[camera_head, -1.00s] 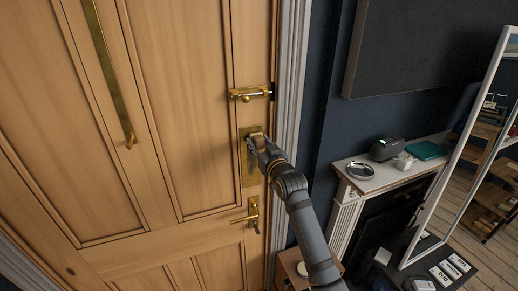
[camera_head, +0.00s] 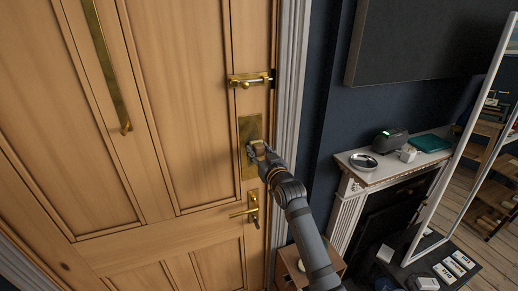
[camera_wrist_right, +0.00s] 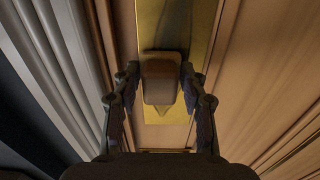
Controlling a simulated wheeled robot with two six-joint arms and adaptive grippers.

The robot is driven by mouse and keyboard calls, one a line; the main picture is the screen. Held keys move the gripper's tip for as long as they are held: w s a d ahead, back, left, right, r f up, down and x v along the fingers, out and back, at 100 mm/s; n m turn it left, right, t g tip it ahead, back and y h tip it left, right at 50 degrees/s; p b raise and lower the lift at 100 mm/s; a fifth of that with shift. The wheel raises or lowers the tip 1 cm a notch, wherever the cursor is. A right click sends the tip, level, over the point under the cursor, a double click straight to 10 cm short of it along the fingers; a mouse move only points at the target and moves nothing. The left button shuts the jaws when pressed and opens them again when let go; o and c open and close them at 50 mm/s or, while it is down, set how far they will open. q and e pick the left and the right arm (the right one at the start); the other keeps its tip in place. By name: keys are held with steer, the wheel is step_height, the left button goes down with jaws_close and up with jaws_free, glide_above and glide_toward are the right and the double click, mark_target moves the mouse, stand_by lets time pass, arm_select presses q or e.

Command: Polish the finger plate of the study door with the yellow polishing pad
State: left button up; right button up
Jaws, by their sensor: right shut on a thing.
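The finger plate (camera_head: 249,130) is a tall brass plate on the wooden door, between the bolt and the lever handle. In the right wrist view the plate (camera_wrist_right: 202,20) runs up behind the fingers. My right gripper (camera_head: 255,150) is at the middle of the plate. It is shut on the polishing pad (camera_wrist_right: 160,80), a block that looks brownish in the shade, held between the two fingers. The pad's face is turned to the plate; I cannot tell for sure if it touches. In the head view my gripper mostly hides the pad. My left gripper is not in view.
A brass bolt (camera_head: 248,80) is above the plate and a lever handle (camera_head: 246,211) below it. A long pull handle (camera_head: 108,65) hangs at left. The white door frame (camera_head: 288,100) is close on the right. A mantelpiece (camera_head: 385,170) with small items stands further right.

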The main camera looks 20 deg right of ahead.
mark_target(255, 128)
step_height(255, 128, down, 10)
steer(key=b, duration=0.6)
steer(key=shift+f, duration=0.15)
step_height(255, 128, up, 12)
steer(key=p, duration=1)
steer(key=shift+f, duration=0.1)
steer(key=shift+r+p, duration=0.4)
steer(key=shift+r, duration=2.25)
step_height(255, 128, down, 17)
steer(key=b, duration=1.1)
